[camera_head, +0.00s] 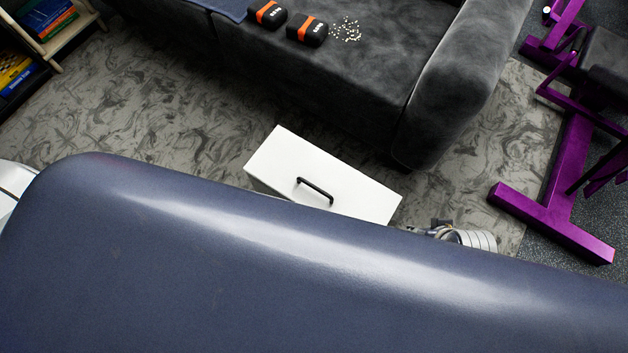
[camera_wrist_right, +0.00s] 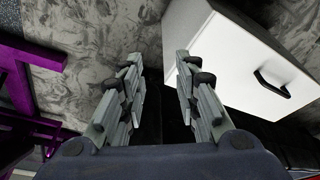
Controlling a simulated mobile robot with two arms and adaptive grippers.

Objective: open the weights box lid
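The weights box (camera_head: 280,155) is a white box on the patterned carpet, in front of the sofa. Its white top carries a black bar handle (camera_head: 315,190) and looks shut. My blue body hides the box's near side. In the right wrist view the white box (camera_wrist_right: 225,55) is at the upper right, with its black handle (camera_wrist_right: 272,84) beyond the right finger. My right gripper (camera_wrist_right: 158,57) is open and empty, beside the box and apart from the handle. In the head view only part of my right arm shows, at the box's right end. My left gripper is out of view.
A dark grey sofa (camera_head: 365,85) stands behind the box, holding two black-and-orange weights (camera_head: 268,14) (camera_head: 307,31) and scattered small pale bits (camera_head: 346,29). A purple gym frame (camera_head: 560,215) stands at the right. A bookshelf (camera_head: 60,45) is at the upper left. Carpet left of the box is clear.

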